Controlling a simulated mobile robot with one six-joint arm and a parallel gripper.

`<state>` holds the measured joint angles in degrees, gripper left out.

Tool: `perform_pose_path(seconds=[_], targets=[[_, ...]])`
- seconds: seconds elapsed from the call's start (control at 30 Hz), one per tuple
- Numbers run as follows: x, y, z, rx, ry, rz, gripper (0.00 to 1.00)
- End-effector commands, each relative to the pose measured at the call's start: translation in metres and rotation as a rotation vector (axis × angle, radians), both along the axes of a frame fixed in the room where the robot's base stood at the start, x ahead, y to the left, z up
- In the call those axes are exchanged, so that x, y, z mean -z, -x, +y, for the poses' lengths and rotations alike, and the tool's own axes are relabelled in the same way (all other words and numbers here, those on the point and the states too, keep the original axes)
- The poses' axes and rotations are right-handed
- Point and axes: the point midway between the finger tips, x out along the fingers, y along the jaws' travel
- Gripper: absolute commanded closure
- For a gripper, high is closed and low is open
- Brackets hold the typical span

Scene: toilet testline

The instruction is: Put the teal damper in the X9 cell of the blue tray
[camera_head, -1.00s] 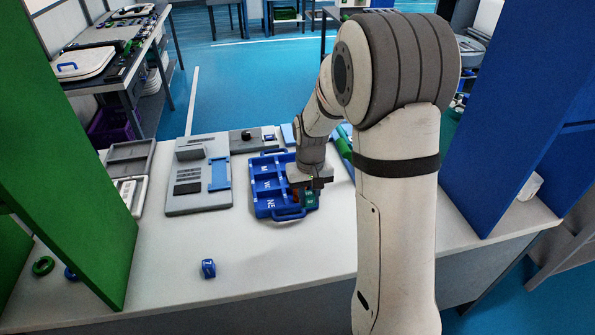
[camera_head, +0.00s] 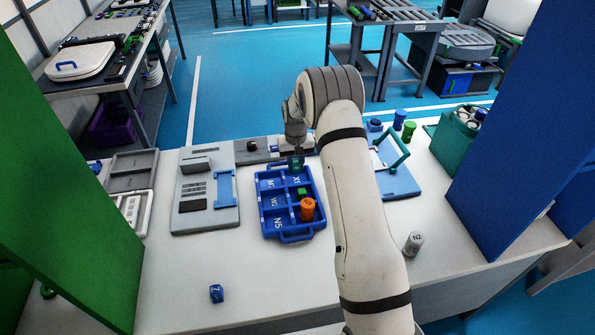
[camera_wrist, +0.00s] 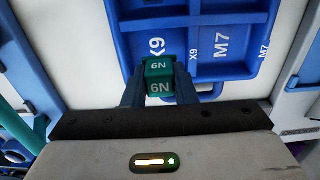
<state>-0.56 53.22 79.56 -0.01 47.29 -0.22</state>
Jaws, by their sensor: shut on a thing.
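The teal damper (camera_wrist: 160,78), marked 6N, is held between the two fingers of my gripper (camera_wrist: 159,88) in the wrist view. In the head view the damper (camera_head: 296,164) is at the far edge of the blue tray (camera_head: 260,206), near the X9 label. In the wrist view the blue tray (camera_wrist: 240,82) lies beyond the fingers, with X9 and M7 printed on it. The damper overlaps the tray's edge strip beside the X9 label. Its height above the tray is unclear. My gripper (camera_head: 296,155) is small and partly hidden in the head view.
An orange cylinder (camera_head: 307,208) and a green block (camera_head: 302,191) sit in tray cells. A grey panel (camera_head: 205,217) is left of the tray. A blue board with a green handle (camera_head: 393,152) is right. A blue part (camera_head: 216,293) and a grey cylinder (camera_head: 413,243) stand in front.

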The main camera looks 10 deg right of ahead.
Motion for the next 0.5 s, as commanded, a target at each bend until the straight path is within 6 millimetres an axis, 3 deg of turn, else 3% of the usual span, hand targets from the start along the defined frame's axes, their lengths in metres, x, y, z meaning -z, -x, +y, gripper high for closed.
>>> perform_pose_path(seconds=[0.5], targets=[[0.05, 0.0, -0.006, 0.01, 0.0, -0.001, 0.97]])
